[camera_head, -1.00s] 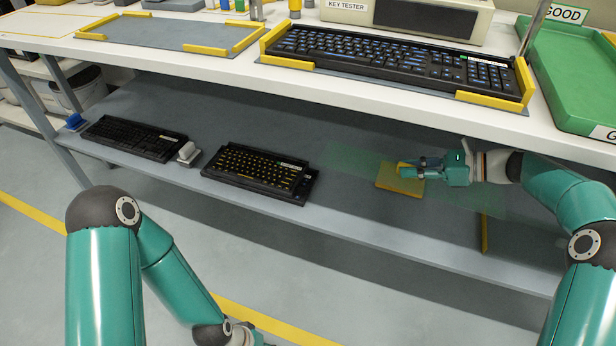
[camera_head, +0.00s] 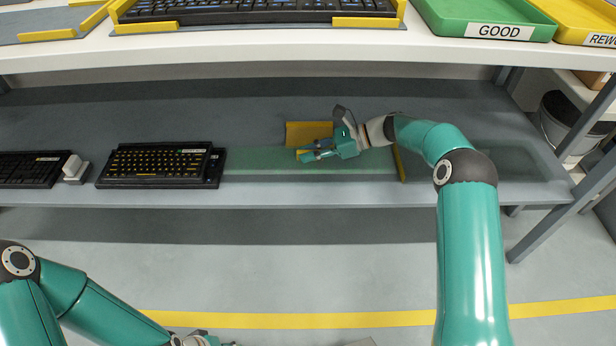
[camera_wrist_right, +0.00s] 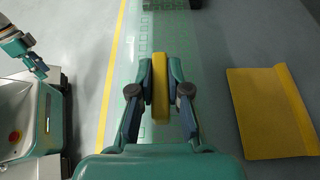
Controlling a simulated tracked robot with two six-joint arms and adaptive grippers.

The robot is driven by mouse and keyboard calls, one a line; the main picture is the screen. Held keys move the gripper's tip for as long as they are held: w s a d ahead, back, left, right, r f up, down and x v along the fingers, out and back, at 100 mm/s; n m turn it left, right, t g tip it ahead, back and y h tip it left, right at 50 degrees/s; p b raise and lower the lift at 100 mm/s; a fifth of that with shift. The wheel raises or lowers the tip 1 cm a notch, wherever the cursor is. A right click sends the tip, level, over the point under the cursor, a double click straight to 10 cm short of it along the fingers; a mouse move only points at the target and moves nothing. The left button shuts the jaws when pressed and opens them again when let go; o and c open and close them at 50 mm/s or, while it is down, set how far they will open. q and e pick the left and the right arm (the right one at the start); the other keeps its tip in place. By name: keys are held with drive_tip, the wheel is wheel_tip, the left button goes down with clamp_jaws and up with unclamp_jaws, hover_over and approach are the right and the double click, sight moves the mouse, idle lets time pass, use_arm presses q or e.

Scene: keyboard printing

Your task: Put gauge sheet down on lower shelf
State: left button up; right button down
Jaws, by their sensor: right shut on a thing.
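The gauge sheet (camera_head: 255,160) is a clear, green-tinted strip at the lower shelf (camera_head: 330,193), to the right of the yellow-lettered keyboard (camera_head: 160,165). In the right wrist view, green key outlines show on the sheet (camera_wrist_right: 205,75). My right gripper (camera_head: 303,154) is shut on the sheet's yellow grip bar (camera_wrist_right: 160,88), which stands between its fingers (camera_wrist_right: 160,85). I cannot tell whether the sheet touches the shelf.
A darker keyboard (camera_head: 30,169) is at the far left. The upper tabletop (camera_head: 250,44) overhangs the shelf. The shelf's right end is clear.

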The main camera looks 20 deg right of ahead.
sight(310, 178)
wheel_tip(310, 178, down, 7)
drive_tip(key=b, duration=0.2)
drive_tip(key=shift+b, duration=0.3)
drive_tip(key=c, duration=1.1)
unclamp_jaws()
drive_tip(key=shift+c, duration=0.2)
drive_tip(key=shift+s+d+r+p, duration=0.1)
drive_tip(key=shift+d+r+p, duration=0.25)
drive_tip(key=shift+d, duration=0.1)
drive_tip(key=p+v, duration=0.3)
drive_tip(key=v, duration=0.7)
drive_tip(key=shift+f+p, duration=0.15)
drive_tip(key=shift+p, duration=0.25)
drive_tip(key=shift+s+d, duration=0.2)
drive_tip(key=shift+d, duration=0.3)
